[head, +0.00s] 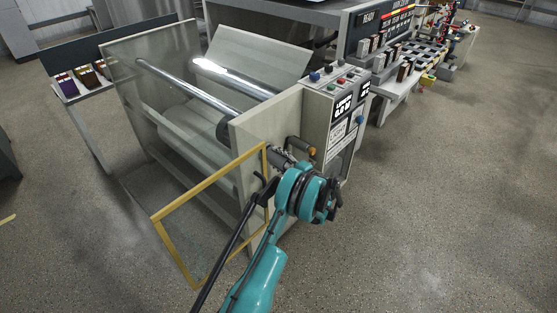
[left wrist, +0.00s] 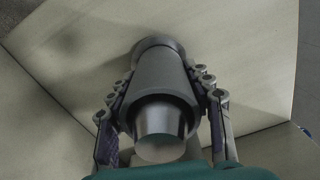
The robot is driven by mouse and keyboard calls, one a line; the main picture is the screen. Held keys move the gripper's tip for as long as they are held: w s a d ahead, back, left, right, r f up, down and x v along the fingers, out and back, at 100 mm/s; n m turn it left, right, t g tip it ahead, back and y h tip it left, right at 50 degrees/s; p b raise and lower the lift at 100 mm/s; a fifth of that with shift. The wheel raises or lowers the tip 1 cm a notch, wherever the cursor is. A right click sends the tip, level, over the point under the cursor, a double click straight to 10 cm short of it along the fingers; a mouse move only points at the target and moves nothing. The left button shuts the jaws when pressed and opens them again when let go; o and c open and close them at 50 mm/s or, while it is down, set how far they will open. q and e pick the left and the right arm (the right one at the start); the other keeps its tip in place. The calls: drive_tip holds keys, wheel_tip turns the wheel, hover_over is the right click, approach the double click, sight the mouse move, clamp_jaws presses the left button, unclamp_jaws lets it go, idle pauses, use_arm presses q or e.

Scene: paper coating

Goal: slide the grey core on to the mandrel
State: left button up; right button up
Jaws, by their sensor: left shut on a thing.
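The grey core (left wrist: 158,82) is a dark grey cylinder between the fingers of my left gripper (left wrist: 160,100) in the left wrist view. The gripper is shut on it from both sides. A bright metal end (left wrist: 160,130), which looks like the mandrel's tip, sticks out of the core's near opening, so the core appears to be around it. A round collar (left wrist: 155,42) shows at the core's far end, against the pale panel; any gap there is hard to judge. In the head view my left gripper (head: 280,160) is at the machine's side panel, its grip mostly hidden. My right gripper is not in view.
A yellow-framed clear guard (head: 182,236) stands open just left of my left arm. An orange-tipped handle (head: 311,151) juts out close to the gripper. The control panel (head: 340,110) rises behind it. The floor (head: 440,220) to the right is clear.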

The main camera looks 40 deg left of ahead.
use_arm(q)
drive_tip(key=shift+a, duration=0.15)
drive_tip(key=o, duration=1.2)
drive_tip(key=d, duration=0.8)
drive_tip(key=s+d, duration=0.1)
drive_tip(key=d, duration=0.3)
